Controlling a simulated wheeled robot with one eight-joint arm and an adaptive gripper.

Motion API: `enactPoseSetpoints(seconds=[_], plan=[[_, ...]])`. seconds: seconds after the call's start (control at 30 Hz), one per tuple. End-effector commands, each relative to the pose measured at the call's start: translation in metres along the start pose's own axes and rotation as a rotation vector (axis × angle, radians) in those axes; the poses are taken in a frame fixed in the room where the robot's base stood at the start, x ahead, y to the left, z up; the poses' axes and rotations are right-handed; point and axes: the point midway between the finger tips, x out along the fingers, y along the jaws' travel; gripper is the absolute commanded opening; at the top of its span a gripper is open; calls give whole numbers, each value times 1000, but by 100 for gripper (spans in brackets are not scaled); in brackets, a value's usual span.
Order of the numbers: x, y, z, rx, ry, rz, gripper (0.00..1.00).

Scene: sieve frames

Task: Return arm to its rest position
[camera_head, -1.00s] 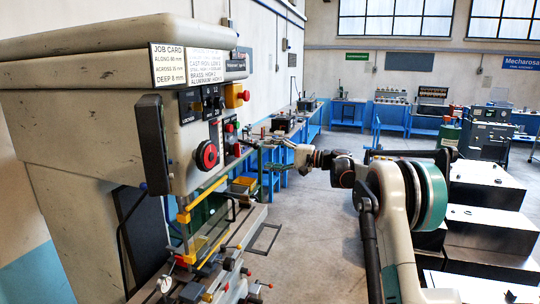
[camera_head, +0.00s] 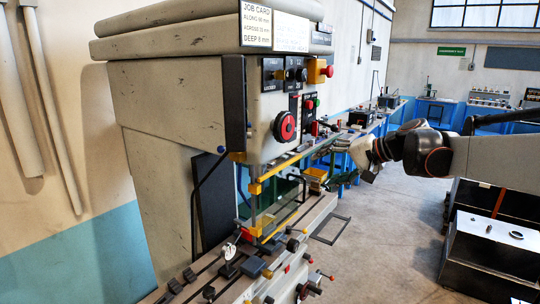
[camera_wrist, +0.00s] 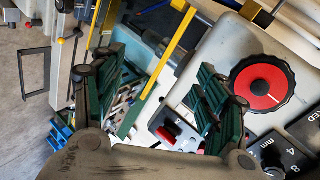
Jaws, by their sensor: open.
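My arm (camera_head: 460,155) reaches in from the right in the head view, its forearm nearly level. My gripper (camera_head: 345,165) is at its left end, in front of the milling machine (camera_head: 180,130) and right of its control panel. In the wrist view my gripper (camera_wrist: 160,85) shows two dark green fingers spread apart with nothing held between them. A red and black knob (camera_wrist: 263,84) on the machine lies to the right of the fingers. The distance between fingers and machine is hard to tell.
The machine's yellow-framed guard (camera_head: 255,205) and table (camera_head: 240,265) stand below and left of my gripper. A job card (camera_head: 256,24) is on the machine head. Dark boxes (camera_head: 490,255) stand at the right. Grey floor (camera_head: 385,235) is open between them.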

Motion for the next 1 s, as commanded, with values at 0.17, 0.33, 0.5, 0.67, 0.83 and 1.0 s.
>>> enactPoseSetpoints(seconds=[0.17,0.33,0.5,0.67,0.83,1.0], plan=[[-8,23,70,-97,2,131,67],[-21,52,132,-199,7,251,67],[-35,89,191,-307,16,367,67],[-52,134,242,-392,29,478,67],[-69,187,291,-483,48,590,67],[-82,237,329,-570,67,686,67]])
